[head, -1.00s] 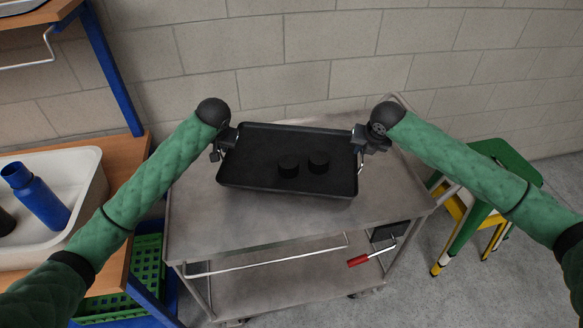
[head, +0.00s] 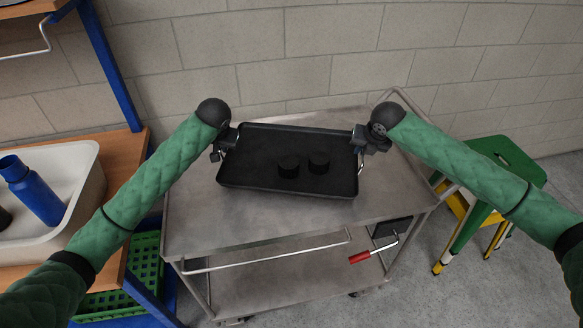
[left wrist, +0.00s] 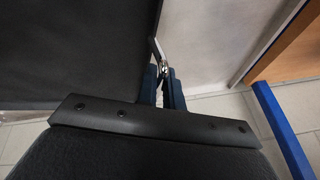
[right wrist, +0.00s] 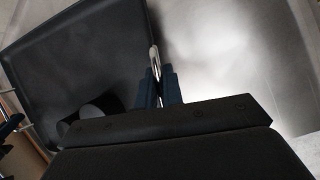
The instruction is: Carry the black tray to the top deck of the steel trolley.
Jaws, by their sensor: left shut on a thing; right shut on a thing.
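My left gripper (head: 222,150) is shut on the metal handle at the tray's left end, which also shows in the left wrist view (left wrist: 158,52). My right gripper (head: 362,146) is shut on the handle at the right end, seen in the right wrist view (right wrist: 155,62). The tray looks about level.
A wooden bench with a white basin (head: 88,200) and a blue bottle (head: 36,192) stands at the left, a green crate (head: 120,280) below it. A green and yellow stool (head: 500,165) stands at the right. A block wall is behind. A red-handled item (head: 362,257) is at the trolley's lower level.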

